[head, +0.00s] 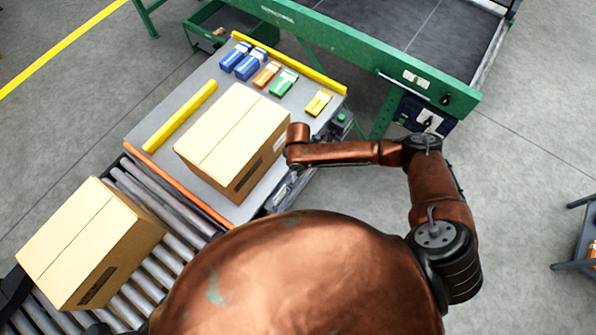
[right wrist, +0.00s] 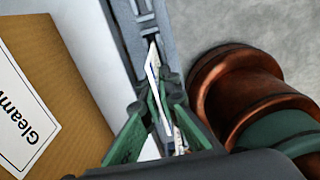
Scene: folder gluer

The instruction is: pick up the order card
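The order card (right wrist: 153,68) shows in the right wrist view as a thin white card seen nearly edge-on, standing between the fingertips. My right gripper (right wrist: 158,98) has its green fingers drawn together on both sides of the card, and they appear to pinch it. The card's upper end sticks out past the fingertips. In the head view the right gripper (head: 284,190) is mostly hidden under my copper arm, at the right edge of the grey table by the large carton (head: 235,135). The card cannot be made out there.
The grey table (head: 150,128) holds blue, orange, green and yellow small packs near a yellow rail. A second carton (head: 88,245) sits on the roller conveyor (head: 170,262). A green machine (head: 340,40) stands behind. The labelled carton (right wrist: 60,130) is close left of the gripper.

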